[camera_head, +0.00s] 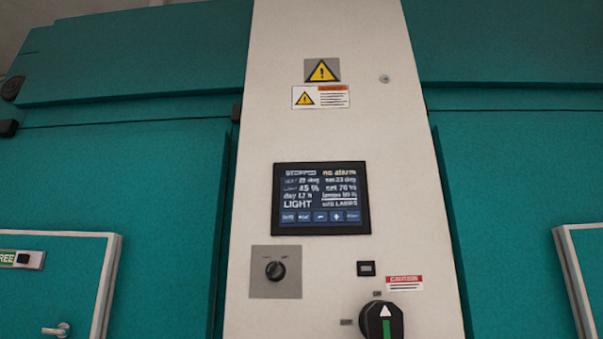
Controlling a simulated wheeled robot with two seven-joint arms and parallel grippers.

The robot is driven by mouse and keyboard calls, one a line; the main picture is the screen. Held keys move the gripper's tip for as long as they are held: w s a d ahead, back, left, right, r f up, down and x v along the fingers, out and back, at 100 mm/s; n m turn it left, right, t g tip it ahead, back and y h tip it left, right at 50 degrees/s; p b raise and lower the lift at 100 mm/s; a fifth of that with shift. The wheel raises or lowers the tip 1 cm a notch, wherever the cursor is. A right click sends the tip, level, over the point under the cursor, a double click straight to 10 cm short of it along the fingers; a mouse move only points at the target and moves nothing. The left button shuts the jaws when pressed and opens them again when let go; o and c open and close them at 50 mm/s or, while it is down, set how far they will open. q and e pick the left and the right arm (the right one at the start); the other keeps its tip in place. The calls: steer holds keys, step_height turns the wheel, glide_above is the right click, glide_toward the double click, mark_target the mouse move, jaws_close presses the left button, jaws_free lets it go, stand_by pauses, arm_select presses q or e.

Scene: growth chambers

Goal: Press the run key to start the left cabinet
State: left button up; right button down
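A white control panel (305,135) stands upright between teal cabinet fronts. Its dark display (322,185) is lit. The top line seems to read "STOPPED" and "no alarm", and "LIGHT" shows lower down. A row of small blue keys (320,217) runs along the display's bottom edge; their labels are too blurred to tell which is the run key. The teal cabinet front on the left (110,180) carries a white-framed door (85,255) with a handle at the bottom left. Neither of my grippers is in view.
Below the display are a black rotary knob (275,270) on a grey plate, a small black square fitting (366,268) and a large black rotary switch (382,321) with a green mark. Warning labels (321,97) sit above. Nothing stands in front of the display.

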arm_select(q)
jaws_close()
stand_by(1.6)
